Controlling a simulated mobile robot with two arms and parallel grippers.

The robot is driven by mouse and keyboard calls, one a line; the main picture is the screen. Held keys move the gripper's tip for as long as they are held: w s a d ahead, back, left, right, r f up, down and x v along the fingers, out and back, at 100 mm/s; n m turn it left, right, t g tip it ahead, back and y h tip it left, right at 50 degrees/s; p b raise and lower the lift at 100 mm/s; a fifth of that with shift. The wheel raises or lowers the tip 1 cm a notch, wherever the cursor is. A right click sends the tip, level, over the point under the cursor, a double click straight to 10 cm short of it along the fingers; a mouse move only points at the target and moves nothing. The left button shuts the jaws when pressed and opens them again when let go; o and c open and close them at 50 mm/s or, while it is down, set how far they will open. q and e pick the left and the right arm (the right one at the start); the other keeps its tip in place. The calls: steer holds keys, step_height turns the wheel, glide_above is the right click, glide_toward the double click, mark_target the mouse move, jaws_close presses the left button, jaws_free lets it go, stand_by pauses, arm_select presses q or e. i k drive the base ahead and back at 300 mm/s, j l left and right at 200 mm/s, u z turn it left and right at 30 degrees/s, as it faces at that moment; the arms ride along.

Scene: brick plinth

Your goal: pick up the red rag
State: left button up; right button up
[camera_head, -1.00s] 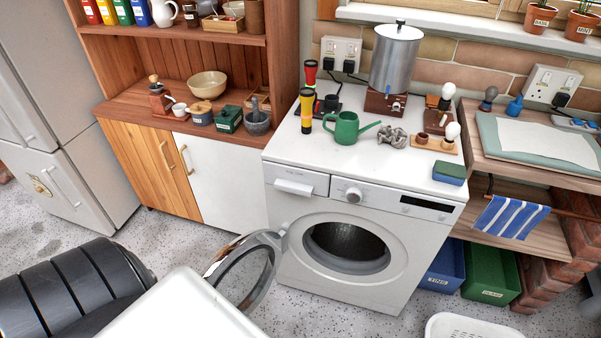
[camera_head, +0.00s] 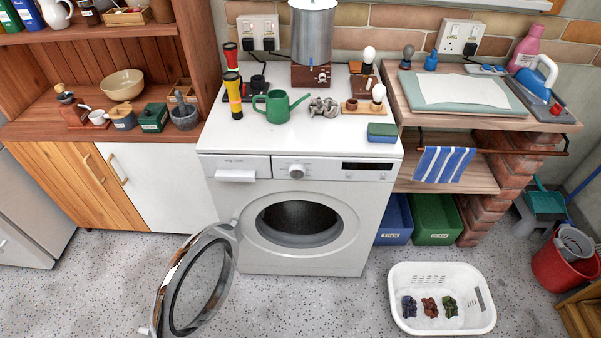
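A small crumpled reddish-brown rag (camera_head: 430,307) lies in the white laundry basket (camera_head: 398,318) on the floor at the lower right. It is the middle one of three small cloths. A dark blue rag (camera_head: 409,306) lies to its left and a green rag (camera_head: 449,306) to its right, with small gaps between them. Neither of my grippers is in view.
The washing machine (camera_head: 330,260) stands behind the basket, its round door (camera_head: 163,298) swung open to the left. Blue (camera_head: 394,222) and green (camera_head: 434,220) bins sit under the right shelf. A red bucket (camera_head: 560,272) stands at the right. Floor between door and basket is clear.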

mark_target(430, 307)
steer(key=z, duration=1.55)
steer(key=u, duration=0.35)
steer(key=i+l+u, duration=0.25)
steer(key=u, duration=0.2)
steer(key=i+l+u, duration=0.15)
steer(key=l+u, duration=0.3)
